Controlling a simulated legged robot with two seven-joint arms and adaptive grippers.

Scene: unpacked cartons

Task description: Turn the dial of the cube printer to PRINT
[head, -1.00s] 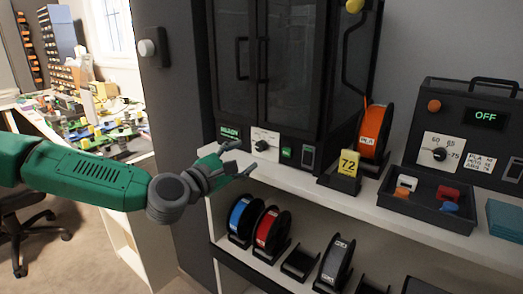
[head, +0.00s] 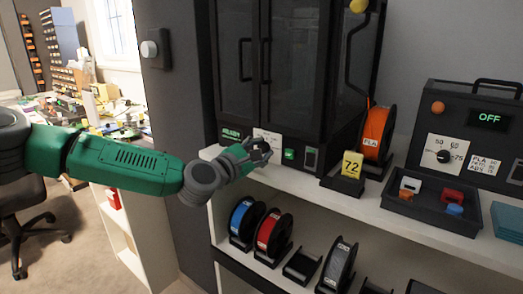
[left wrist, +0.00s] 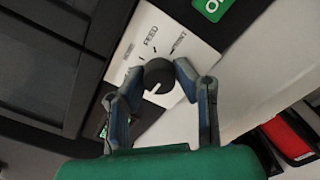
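The dark round dial (left wrist: 158,75) sits on a white label plate (left wrist: 150,38) on the front of the black cabinet-like printer (head: 290,75). FEED and PRINT can be read on the plate; PRINT is toward the right. A white mark shows on the dial's lower side in the left wrist view. My left gripper (left wrist: 159,67) has one fingertip on each side of the dial, very close to it; I cannot tell whether both press on it. In the head view my left gripper (head: 262,152) is in front of the plate and hides the dial. My right gripper is not in view.
A green button (head: 289,154) and a dark switch (head: 311,158) are right of the dial. A yellow "72" block (head: 351,164), an orange spool (head: 375,132) and a dark tray (head: 425,210) stand on the white shelf. A second box (head: 470,125) reads OFF. Spools sit below.

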